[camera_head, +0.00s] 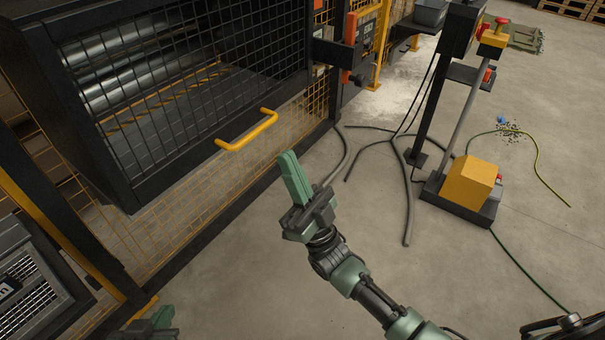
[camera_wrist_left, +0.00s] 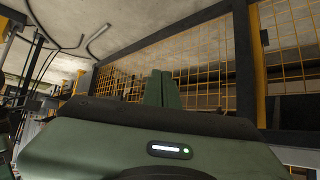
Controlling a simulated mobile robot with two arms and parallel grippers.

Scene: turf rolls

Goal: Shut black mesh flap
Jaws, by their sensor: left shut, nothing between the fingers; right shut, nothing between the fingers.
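The black mesh flap (camera_head: 205,172) fills the upper left of the head view, a dark-framed grid with a yellow bar handle (camera_head: 247,131) near its lower edge. Metal rollers show through its mesh. I cannot tell for sure how far the flap stands from its frame. My right gripper (camera_head: 288,157) is shut and empty, a little to the right of and below the handle in the picture, apart from it. My left gripper (camera_head: 160,317) is mostly cut off at the bottom left. Its shut, empty fingers (camera_wrist_left: 161,90) show in the left wrist view, with yellow mesh fencing beyond.
Yellow mesh fencing (camera_head: 185,222) runs below the flap. A grey crate-like unit (camera_head: 30,285) stands at the lower left. A post on a base with a yellow box (camera_head: 468,184) stands at the right, with cables on the floor around it. The concrete floor (camera_head: 520,240) is otherwise mostly clear.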

